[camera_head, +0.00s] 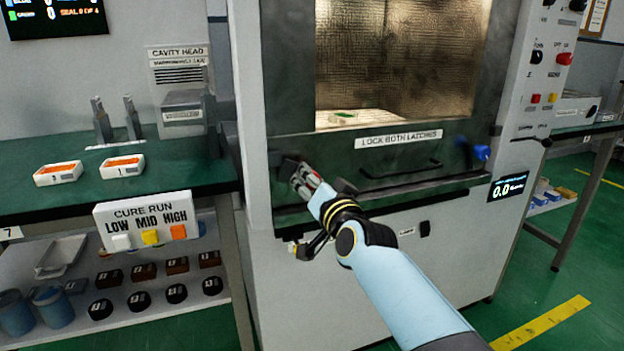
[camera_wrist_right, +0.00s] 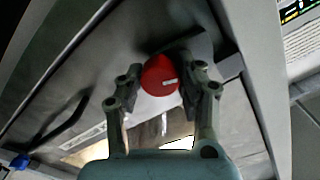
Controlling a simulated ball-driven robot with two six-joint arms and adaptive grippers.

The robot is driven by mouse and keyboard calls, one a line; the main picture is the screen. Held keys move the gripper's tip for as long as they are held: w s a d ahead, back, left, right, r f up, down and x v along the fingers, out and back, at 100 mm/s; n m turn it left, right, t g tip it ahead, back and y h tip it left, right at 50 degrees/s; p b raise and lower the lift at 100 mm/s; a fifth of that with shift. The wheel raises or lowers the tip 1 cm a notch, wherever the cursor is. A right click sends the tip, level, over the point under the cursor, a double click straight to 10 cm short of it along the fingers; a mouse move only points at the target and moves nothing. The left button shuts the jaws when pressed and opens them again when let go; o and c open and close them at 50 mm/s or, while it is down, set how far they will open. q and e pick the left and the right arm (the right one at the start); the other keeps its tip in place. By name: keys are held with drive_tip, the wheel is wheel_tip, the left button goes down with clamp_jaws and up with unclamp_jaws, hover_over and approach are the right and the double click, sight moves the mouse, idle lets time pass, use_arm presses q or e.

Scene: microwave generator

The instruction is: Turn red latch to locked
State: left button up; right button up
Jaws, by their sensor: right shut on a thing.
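The red latch (camera_wrist_right: 158,75) is a round red knob with a short white mark pointing to the right in the right wrist view. It sits on the dark door panel, between the fingers of my right gripper (camera_wrist_right: 157,72), which is shut on it. In the head view my right gripper (camera_head: 303,180) is at the left side of the door, below the window, and mostly hides the latch. The blue latch (camera_head: 481,152) is at the right side of the door. My left gripper is not in view.
A label reading "LOCK BOTH LATCHES" (camera_head: 398,139) and a dark door handle (camera_head: 400,168) lie between the latches. A green bench (camera_head: 60,210) with two white trays is at the left. A control panel (camera_head: 540,70) with knobs stands at the right.

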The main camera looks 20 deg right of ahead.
drive_tip(key=shift+m, duration=1.1)
drive_tip(key=o, duration=1.1)
drive_tip(key=shift+o, duration=0.2)
drive_tip(key=shift+s, duration=0.1)
drive_tip(key=s, duration=1.1)
drive_tip(key=shift+s+d, duration=0.25)
drive_tip(key=shift+s, duration=0.15)
